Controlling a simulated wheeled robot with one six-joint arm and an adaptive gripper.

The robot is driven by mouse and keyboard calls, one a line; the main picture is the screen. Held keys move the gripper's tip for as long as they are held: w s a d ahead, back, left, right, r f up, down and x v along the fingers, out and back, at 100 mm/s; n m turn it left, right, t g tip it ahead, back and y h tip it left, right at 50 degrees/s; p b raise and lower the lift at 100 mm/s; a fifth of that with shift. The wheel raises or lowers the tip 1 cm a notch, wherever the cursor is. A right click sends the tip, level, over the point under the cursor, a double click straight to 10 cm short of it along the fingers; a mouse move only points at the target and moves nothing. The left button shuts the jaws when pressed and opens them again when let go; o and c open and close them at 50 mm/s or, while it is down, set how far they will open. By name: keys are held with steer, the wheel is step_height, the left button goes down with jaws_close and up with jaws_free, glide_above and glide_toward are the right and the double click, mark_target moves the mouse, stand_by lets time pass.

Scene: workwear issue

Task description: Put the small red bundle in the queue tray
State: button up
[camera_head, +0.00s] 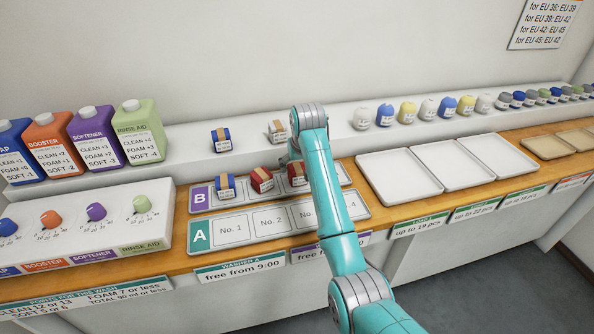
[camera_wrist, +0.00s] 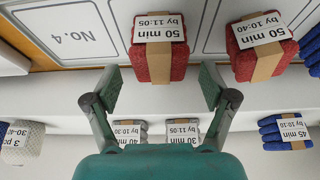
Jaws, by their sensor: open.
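Two red bundles with paper bands lie in the slotted tray B (camera_head: 199,201). The left one (camera_head: 262,181) reads "50 min by 10:40" in the wrist view (camera_wrist: 262,66). The right one (camera_head: 297,174) reads "50 min by 11:05" there (camera_wrist: 160,70) and looks slightly narrower. A blue bundle (camera_head: 225,187) lies left of them. In front, the slotted tray A (camera_head: 271,221) shows no bundles in its visible slots. My gripper (camera_wrist: 162,80) is open and empty, its fingers apart near the 11:05 bundle. In the head view my arm hides most of the gripper and some slots.
On the raised shelf behind lie a blue bundle (camera_head: 220,140) and a grey one (camera_head: 277,130), with another grey one in the wrist view (camera_wrist: 183,132). Detergent bottles (camera_head: 138,135) stand left. Empty white trays (camera_head: 398,177) lie right.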

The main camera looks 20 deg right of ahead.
steer(key=v, duration=0.8)
steer(key=shift+f, duration=0.1)
